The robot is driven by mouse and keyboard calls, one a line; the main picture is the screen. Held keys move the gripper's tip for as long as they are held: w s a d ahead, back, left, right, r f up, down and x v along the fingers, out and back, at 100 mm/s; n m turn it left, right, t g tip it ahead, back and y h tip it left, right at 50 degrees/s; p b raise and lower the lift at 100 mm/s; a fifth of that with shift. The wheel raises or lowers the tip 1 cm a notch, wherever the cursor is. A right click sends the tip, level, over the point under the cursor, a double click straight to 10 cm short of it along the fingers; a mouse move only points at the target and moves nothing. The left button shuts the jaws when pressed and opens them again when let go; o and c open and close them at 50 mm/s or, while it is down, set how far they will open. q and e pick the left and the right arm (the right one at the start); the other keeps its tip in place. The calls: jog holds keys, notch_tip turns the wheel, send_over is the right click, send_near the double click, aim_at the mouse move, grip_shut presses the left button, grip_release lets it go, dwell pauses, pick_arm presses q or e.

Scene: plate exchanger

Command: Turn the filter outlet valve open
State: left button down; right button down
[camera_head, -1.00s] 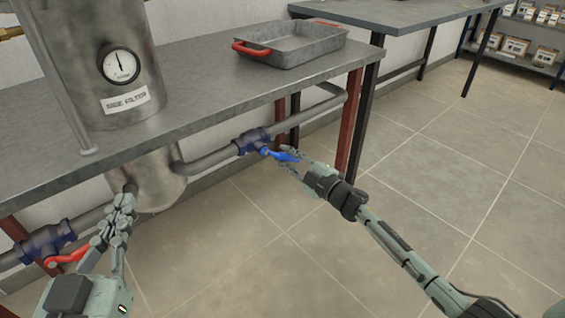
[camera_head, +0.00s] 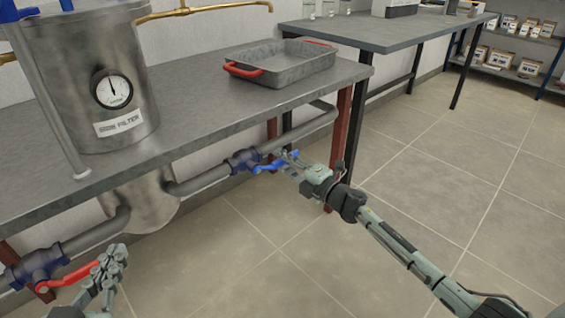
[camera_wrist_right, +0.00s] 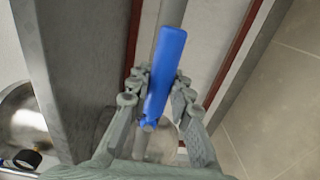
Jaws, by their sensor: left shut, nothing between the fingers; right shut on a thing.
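The valve with a blue handle (camera_head: 262,168) sits on the pipe to the right of the filter (camera_head: 88,75), below the bench top. My right gripper (camera_head: 284,162) is shut on the blue handle. In the right wrist view the blue handle (camera_wrist_right: 165,75) lies between the two fingers (camera_wrist_right: 160,95), its tip sticking out past them. A second valve (camera_head: 36,267) with a red handle (camera_head: 68,276) is on the pipe at lower left. My left gripper (camera_head: 112,262) is shut and empty, close to the tip of the red handle; I cannot tell if they touch.
The metal bench (camera_head: 215,110) overhangs the pipe, with a red leg (camera_head: 338,135) just behind my right gripper. A grey tray (camera_head: 285,67) with red handles stands on it. A second table (camera_head: 395,30) is behind. The floor at right is clear.

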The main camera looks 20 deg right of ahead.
jog(key=shift+r, duration=0.1)
dwell(0.3)
jog(key=c, duration=1.3)
grip_release()
jog(key=shift+c, duration=0.2)
jog(key=shift+s, duration=0.1)
jog(key=v, duration=1.2)
